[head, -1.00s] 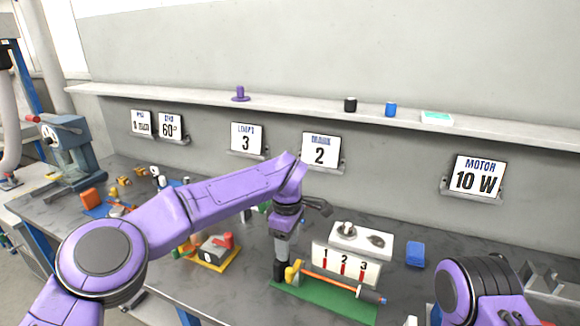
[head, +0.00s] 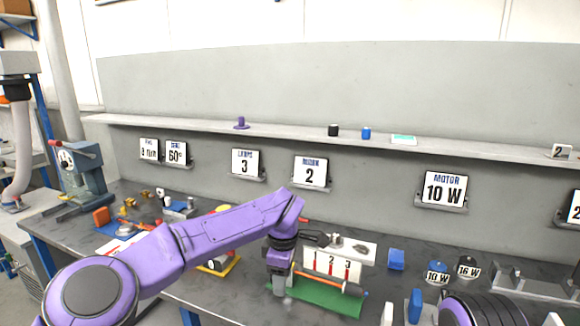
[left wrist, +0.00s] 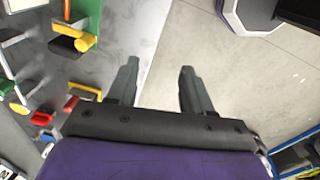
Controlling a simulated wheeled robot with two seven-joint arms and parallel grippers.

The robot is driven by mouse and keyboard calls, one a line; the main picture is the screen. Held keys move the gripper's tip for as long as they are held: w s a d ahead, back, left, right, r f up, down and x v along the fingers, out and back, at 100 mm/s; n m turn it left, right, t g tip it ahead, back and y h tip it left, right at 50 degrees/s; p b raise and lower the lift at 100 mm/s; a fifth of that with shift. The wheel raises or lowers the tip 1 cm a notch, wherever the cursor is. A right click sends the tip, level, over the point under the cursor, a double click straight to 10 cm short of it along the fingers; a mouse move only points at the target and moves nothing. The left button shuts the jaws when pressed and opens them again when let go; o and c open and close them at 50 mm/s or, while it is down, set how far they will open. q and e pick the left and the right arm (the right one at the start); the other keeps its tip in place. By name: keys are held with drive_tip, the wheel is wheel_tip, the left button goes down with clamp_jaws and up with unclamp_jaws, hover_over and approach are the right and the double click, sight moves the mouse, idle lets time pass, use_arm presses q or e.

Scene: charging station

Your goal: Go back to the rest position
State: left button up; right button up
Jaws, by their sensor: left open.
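My left arm comes in from the left in the head view, with its wrist bent down. My left gripper (head: 279,287) hangs over the front part of the bench, at the left end of a green board (head: 325,297). In the left wrist view its two fingers (left wrist: 157,78) are spread, with nothing between them. The bench edge and pale floor show past the fingertips. A purple and black part of my right arm (head: 478,308) shows at the bottom right of the head view; its gripper does not show.
A white 1-2-3 panel (head: 331,263) stands behind the green board. A blue block (head: 396,259) and black 16 W cylinder (head: 467,267) are to its right. A vise-like machine (head: 82,170) stands at the left. A shelf (head: 290,130) runs along the wall.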

use_arm(q)
drive_tip(key=a+f+n+t+y, duration=0.1)
drive_tip(key=a+f+t+y, duration=0.4)
drive_tip(key=f, duration=0.7)
drive_tip(key=s+a+f+m+t+h+b, duration=0.1)
drive_tip(key=s+a+f+m, duration=0.1)
drive_tip(key=s+a+f, duration=0.35)
drive_tip(key=s+a+f+m+t+b, duration=0.1)
drive_tip(key=s+a+f+m+t, duration=0.15)
drive_tip(key=s+f, duration=0.55)
drive_tip(key=s+a+f+m+g, duration=0.1)
drive_tip(key=s+a+f+g, duration=0.1)
drive_tip(key=s+a, duration=0.3)
drive_tip(key=s+a+f+m+g+b, duration=0.1)
drive_tip(key=s+a+f, duration=0.3)
drive_tip(key=s, duration=0.8)
drive_tip(key=s+a+f+m+g+b, duration=0.1)
drive_tip(key=s+a+f+m+g, duration=0.2)
drive_tip(key=s+a, duration=0.3)
drive_tip(key=shift+s+a+f+h, duration=0.4)
drive_tip(key=shift+s+f, duration=0.15)
drive_tip(key=shift+s, duration=0.7)
use_arm(e)
drive_tip(key=f, duration=0.4)
drive_tip(key=shift+w+a+f, duration=0.1)
drive_tip(key=shift+w+a, duration=0.05)
drive_tip(key=shift+w, duration=0.15)
